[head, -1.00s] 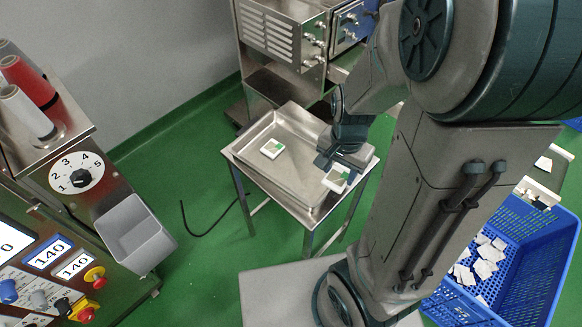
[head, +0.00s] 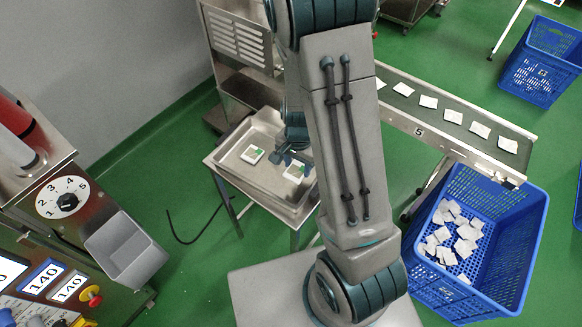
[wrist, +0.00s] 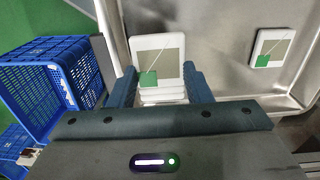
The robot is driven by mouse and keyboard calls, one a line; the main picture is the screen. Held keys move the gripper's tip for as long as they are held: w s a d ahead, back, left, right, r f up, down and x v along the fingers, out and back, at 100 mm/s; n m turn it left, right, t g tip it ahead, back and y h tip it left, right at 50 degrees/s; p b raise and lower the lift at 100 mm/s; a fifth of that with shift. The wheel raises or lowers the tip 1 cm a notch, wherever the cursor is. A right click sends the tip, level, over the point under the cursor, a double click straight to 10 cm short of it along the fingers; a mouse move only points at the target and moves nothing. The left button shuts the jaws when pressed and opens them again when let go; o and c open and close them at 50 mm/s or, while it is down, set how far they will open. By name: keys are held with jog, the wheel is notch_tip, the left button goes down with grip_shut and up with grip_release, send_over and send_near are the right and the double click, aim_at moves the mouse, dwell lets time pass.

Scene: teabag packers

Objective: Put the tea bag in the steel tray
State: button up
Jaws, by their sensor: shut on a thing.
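The steel tray (head: 268,193) sits on a small metal stand, left of my arm in the head view. My gripper (head: 287,158) is low over its right part, fingers pointing down. It is shut on a white square tea bag (head: 296,171) with a green patch. In the wrist view the held tea bag (wrist: 158,48) sits between both fingers, with white layers at its near edge. I cannot tell if it touches the tray floor. Another tea bag (head: 252,155) lies flat in the tray, apart from my gripper; it also shows in the wrist view (wrist: 270,47).
A conveyor (head: 455,133) carries several tea bags at the right. A blue crate (head: 420,285) below its end holds several more. Another blue crate (head: 541,62) stands at the far right. A control machine with a grey bin (head: 127,248) stands at left. Green floor is open between.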

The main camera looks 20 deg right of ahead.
aim_at(291, 169)
jog(key=w+f, duration=0.1)
jog(key=w+a, duration=0.1)
jog(key=shift+w+f, duration=0.35)
jog(key=shift+f, duration=2.05)
jog(key=shift+f, duration=0.1)
jog(key=shift+f, duration=0.15)
jog(key=o, duration=0.9)
jog(key=shift+o, duration=0.2)
jog(key=shift+r, duration=0.2)
